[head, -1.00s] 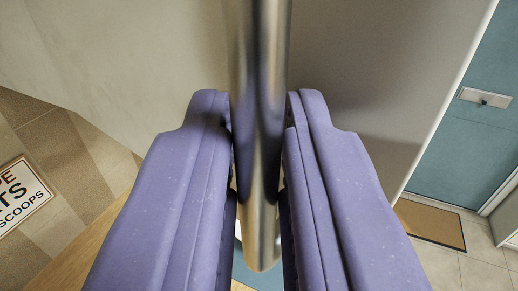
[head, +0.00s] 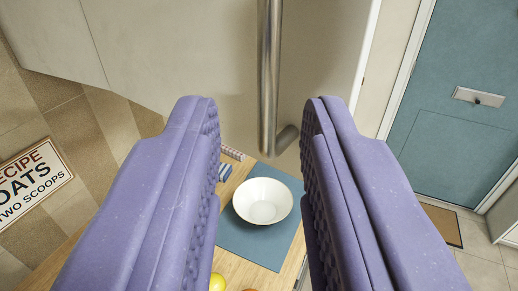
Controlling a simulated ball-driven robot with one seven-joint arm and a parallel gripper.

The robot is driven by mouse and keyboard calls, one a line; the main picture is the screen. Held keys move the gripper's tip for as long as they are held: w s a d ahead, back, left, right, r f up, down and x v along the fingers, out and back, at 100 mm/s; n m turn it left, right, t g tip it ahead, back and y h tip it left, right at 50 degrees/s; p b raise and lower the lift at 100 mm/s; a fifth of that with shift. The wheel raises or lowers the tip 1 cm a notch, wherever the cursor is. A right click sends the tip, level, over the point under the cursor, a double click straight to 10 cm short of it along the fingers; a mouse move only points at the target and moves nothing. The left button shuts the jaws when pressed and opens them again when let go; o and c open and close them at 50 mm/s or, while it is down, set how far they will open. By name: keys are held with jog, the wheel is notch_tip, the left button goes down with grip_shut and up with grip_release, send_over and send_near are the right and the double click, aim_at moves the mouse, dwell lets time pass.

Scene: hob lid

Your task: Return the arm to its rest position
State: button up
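My gripper (head: 259,112) shows two purple padded fingers, spread apart with nothing between them touching. A metal bar handle (head: 270,80) on a pale cabinet door (head: 170,50) stands beyond the fingertips, seen in the gap. The handle's lower end bends back to the door. It looks clear of both fingers.
Below is a wooden counter (head: 235,180) with a white bowl (head: 262,201) on a blue mat (head: 240,245). Yellow fruit (head: 217,282) shows at the bottom edge. A recipe sign (head: 32,185) is at left; a teal door (head: 455,130) and a brown doormat (head: 441,225) are at right.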

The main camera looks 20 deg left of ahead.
dwell(0.4)
jog(key=w+d+r+m+h, duration=0.2)
jog(key=w+d+r, duration=0.3)
jog(key=w+d, duration=0.7)
jog(key=w+d+r+m+g+h+b, duration=0.1)
jog(key=w+d+r+h, duration=0.2)
jog(key=w+d, duration=1)
notch_tip(320, 180, up, 2)
jog(key=shift+d+r+m+g+h+b, duration=0.1)
jog(key=shift+d+m+g+h+b, duration=0.25)
jog(key=shift+d, duration=0.65)
jog(key=shift+a, duration=0.1)
